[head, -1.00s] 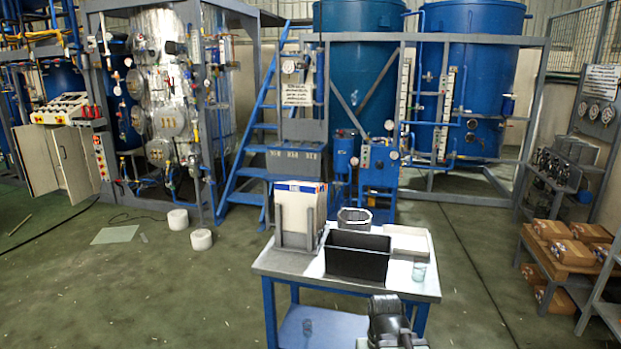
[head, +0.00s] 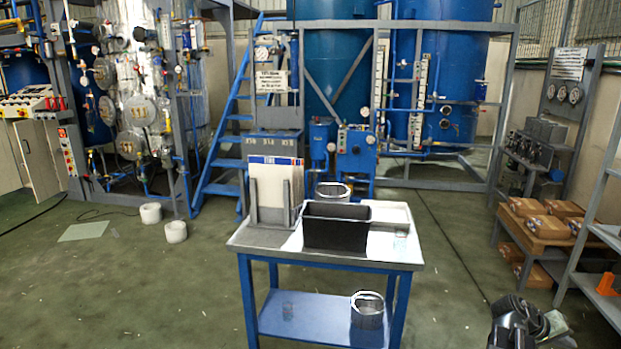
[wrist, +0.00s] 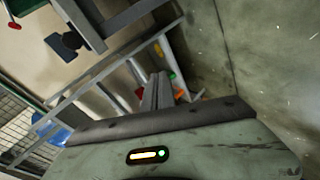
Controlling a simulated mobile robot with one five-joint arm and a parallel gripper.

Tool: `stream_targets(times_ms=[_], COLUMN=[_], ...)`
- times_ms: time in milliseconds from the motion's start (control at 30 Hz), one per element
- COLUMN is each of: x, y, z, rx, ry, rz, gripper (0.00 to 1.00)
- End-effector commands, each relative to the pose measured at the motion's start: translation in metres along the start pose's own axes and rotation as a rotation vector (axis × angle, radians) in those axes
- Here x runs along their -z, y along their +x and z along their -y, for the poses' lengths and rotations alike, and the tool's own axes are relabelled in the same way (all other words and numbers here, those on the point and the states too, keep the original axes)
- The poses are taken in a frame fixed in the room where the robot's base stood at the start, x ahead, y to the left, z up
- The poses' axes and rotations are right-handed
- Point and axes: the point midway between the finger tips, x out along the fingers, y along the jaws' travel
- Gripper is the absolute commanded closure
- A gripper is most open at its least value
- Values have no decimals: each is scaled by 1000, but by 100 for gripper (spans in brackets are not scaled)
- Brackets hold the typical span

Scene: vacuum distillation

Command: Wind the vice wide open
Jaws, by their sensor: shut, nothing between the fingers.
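I cannot make out a vice for certain in either view. In the wrist view, my gripper (wrist: 158,90) shows as two grey fingers close together, shut, with nothing held. A dark blocky thing (wrist: 68,44) sits by a grey frame at the upper left of that view, too unclear to name. In the head view, the dark end of my arm (head: 515,325) is at the bottom right, right of the blue-legged table and apart from it; its fingers cannot be made out there.
The table (head: 395,254) holds a black bin (head: 335,228) and a rack of white plates (head: 273,190). A low wooden shelf (head: 535,236) with brown packages and a grey rack (head: 590,215) stand at the right. Floor (head: 455,240) between table and shelf is clear.

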Motion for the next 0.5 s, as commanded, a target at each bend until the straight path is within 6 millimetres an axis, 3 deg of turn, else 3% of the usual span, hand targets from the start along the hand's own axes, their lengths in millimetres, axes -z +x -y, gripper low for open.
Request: stream_targets(times_ms=[33, 200, 333, 500], x=[-17, -70, -110, -136], y=[37, 117, 155, 174], z=[-19, -111, -165, -200], rx=[-78, -339, -484, -572], ry=[-5, -84, -170, -246], rz=[11, 43, 75, 100], gripper=[100, 100, 100, 100])
